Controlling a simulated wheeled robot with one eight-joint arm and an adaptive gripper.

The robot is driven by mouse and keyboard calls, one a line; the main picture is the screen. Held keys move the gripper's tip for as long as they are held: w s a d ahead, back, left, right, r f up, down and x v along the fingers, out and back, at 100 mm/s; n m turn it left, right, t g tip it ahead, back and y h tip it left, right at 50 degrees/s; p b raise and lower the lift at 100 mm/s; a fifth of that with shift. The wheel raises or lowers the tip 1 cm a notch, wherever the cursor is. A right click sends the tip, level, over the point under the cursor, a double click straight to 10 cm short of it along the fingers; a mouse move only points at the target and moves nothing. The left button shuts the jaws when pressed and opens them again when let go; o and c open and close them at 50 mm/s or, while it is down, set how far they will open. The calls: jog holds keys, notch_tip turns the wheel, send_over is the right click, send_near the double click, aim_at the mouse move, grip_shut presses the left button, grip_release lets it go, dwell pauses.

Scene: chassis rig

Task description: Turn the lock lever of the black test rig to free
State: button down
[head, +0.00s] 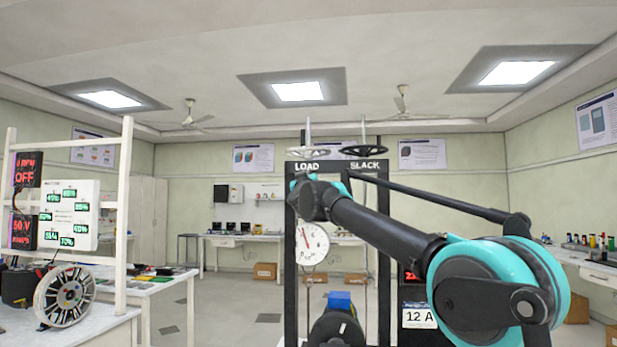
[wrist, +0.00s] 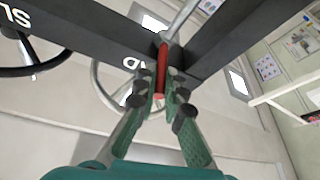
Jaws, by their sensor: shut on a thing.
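The black test rig (head: 291,270) stands ahead in the head view, with LOAD and SLACK on its top beam. In the wrist view its dark beam (wrist: 85,35) crosses from the upper left, seen from below. A red lever (wrist: 162,65) sticks out by the beam beside a pale rod. My gripper (wrist: 161,88) has its green fingers on both sides of the red lever, shut on it. In the head view my arm hides the fingers and the lever. I cannot read any lock or free marking.
Two handwheels, one pale (head: 306,153) and one black (head: 360,150), sit above the beam. A round dial (head: 312,243) hangs inside the rig frame, below my wrist. A bench with a spoked wheel (head: 66,295) and a white frame stands at the left.

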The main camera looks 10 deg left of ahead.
jog(key=shift+w+a+m+g+h, duration=0.25)
jog(key=shift+a+m+h, duration=0.65)
jog(key=shift+h, duration=1.1)
jog(key=shift+w+a+m+g+h, duration=0.15)
jog(key=shift+a+m+g+h, duration=0.3)
jog(key=shift+m+h, duration=1.15)
jog(key=shift+w+a+m+g+h, duration=0.2)
jog(key=shift+a+m+h, duration=0.5)
jog(key=shift+h, duration=1.7)
jog(key=shift+a+r, duration=0.1)
jog(key=shift+a, duration=0.05)
jog(key=c, duration=1.9)
grip_release()
jog(key=v, duration=1.2)
jog(key=shift+w+a, duration=0.1)
jog(key=shift+w, duration=0.05)
